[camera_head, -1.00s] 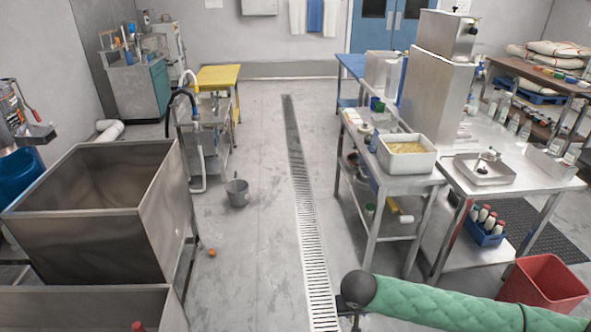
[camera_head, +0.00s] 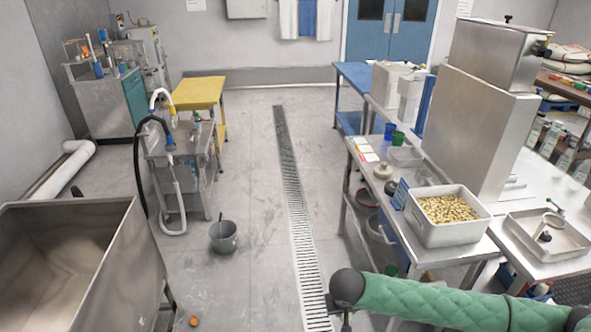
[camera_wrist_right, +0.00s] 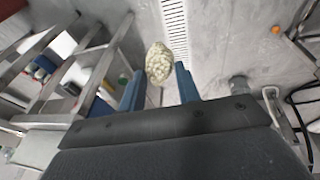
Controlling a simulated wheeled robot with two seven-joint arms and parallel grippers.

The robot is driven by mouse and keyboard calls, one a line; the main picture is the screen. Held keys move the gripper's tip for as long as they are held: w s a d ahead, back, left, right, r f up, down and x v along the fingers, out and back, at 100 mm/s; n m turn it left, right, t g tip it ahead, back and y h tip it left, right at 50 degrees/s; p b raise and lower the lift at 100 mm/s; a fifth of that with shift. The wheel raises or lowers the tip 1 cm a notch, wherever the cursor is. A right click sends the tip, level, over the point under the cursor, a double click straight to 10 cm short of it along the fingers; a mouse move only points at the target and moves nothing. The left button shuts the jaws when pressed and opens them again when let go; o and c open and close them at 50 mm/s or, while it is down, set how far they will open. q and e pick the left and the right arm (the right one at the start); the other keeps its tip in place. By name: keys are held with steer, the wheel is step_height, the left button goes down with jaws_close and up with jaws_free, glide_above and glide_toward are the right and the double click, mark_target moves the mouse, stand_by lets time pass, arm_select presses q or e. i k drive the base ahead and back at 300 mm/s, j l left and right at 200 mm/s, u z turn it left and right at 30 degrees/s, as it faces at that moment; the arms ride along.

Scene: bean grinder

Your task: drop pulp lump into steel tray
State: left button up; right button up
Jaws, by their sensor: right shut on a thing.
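A pale, speckled pulp lump (camera_wrist_right: 159,62) sits between the blue fingers of my right gripper (camera_wrist_right: 159,85) in the right wrist view. The gripper is shut on it and holds it above the floor. In the head view my green-sleeved right arm reaches in from the lower right, over the floor beside the bench; the lump is not visible there. A shallow steel tray (camera_head: 520,236) rests on the steel bench at the right, with a small dark-and-light object in it. The tray is well apart from the lump. My left gripper is out of view.
A white tub (camera_head: 448,234) of yellowish pieces stands left of the tray. A tall steel machine (camera_head: 478,130) rises behind them. A large steel bin (camera_head: 120,270) is at the lower left, and a grey bucket (camera_head: 223,238) stands on the floor. The central floor is mostly clear.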

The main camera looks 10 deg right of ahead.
mark_target(408, 164)
steer(key=i+z, duration=0.1)
steer(key=i, duration=0.45)
steer(key=i+j+z, duration=0.1)
steer(key=i, duration=0.4)
steer(key=i+j+z, duration=0.1)
steer(key=i, duration=0.45)
